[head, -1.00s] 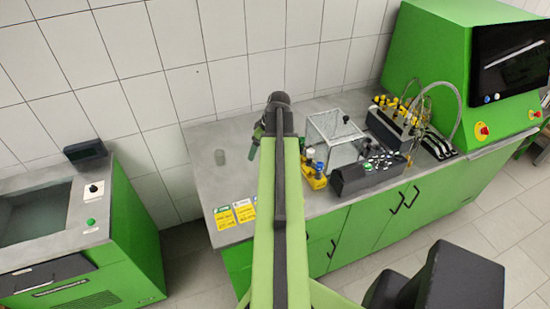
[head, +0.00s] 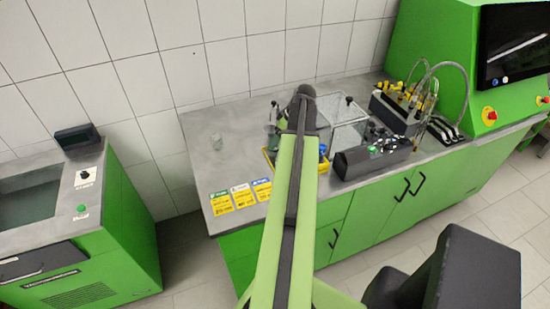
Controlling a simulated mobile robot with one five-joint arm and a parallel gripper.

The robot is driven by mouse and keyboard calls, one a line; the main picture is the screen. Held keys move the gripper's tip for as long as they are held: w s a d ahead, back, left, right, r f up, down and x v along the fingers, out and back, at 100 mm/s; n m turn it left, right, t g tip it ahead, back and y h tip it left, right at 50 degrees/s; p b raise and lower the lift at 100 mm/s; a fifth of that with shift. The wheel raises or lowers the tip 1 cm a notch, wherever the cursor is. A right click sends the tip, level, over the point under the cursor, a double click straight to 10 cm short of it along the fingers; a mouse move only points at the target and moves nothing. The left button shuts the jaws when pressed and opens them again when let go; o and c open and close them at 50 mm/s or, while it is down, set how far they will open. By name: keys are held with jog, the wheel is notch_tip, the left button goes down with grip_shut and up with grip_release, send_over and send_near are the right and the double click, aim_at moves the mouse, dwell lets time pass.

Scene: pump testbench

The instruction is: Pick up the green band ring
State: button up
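I cannot make out the green band ring for sure in the head view. My arm runs up the middle of the picture over the grey bench top (head: 205,172), and its dark end lies over the back part of the bench. A yellow tray (head: 268,161) shows partly from behind the arm, with a blue piece (head: 323,150) to the right. The arm hides the tray's middle.
A clear box (head: 346,112), a black valve block (head: 365,160) and a hose unit (head: 402,105) stand to the right.

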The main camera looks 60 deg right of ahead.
jog(key=shift+b+x, duration=0.35)
jog(key=shift+x, duration=0.75)
jog(key=b+x, duration=0.5)
jog(key=shift+s+d+f, duration=0.15)
jog(key=shift+d+f, duration=0.05)
jog(key=shift+d, duration=0.05)
jog(key=shift+r, duration=0.2)
grip_shut()
jog(key=shift+p, duration=0.3)
notch_tip(320, 180, up, 10)
jog(key=p, duration=1)
